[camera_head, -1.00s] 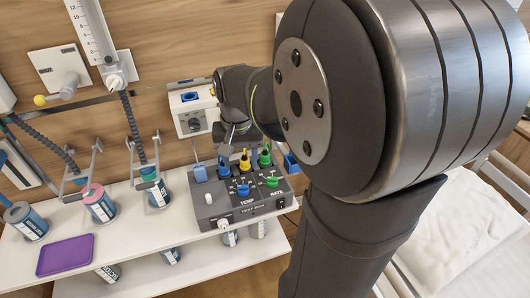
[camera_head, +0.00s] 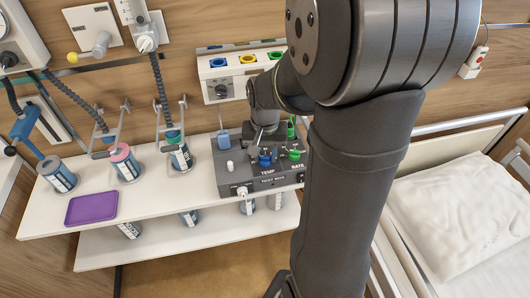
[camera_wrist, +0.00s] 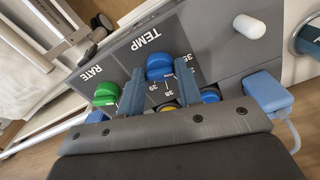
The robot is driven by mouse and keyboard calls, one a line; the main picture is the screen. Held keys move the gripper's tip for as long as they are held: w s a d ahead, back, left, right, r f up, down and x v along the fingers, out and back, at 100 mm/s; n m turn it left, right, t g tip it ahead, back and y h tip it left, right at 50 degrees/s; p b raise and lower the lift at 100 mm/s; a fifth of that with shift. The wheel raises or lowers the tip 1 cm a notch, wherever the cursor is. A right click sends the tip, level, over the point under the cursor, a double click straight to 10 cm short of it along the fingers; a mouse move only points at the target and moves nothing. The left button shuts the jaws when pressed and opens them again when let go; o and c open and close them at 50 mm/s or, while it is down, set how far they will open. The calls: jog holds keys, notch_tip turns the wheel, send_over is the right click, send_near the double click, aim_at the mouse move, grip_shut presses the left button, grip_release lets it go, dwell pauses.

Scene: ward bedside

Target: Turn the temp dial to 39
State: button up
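The blue TEMP dial (camera_head: 265,160) sits on the front of a dark grey box (camera_head: 230,178). It also shows in the wrist view (camera_wrist: 160,66), beside the TEMP lettering, with small numbers in the 30s around it. Where the dial points is not clear. My gripper (camera_head: 267,146) is low over the box, just behind the dial. In the wrist view my gripper (camera_wrist: 163,86) is open, with one finger on each side of the blue dial. Contact with the dial cannot be made out.
The green RATE dial (camera_head: 295,154) is close beside the TEMP dial. A white knob (camera_wrist: 249,27) and a light blue block (camera_wrist: 267,92) are also on the box. A purple tray (camera_head: 91,207) and several canisters (camera_head: 125,163) stand left on the white shelf.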

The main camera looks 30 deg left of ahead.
jog(key=c, duration=0.5)
jog(key=shift+o, duration=0.2)
jog(key=shift+m, duration=0.4)
jog(key=m, duration=1)
jog(key=shift+m, duration=0.4)
jog(key=m, duration=0.6)
jog(key=shift+a, duration=0.1)
jog(key=m, duration=0.6)
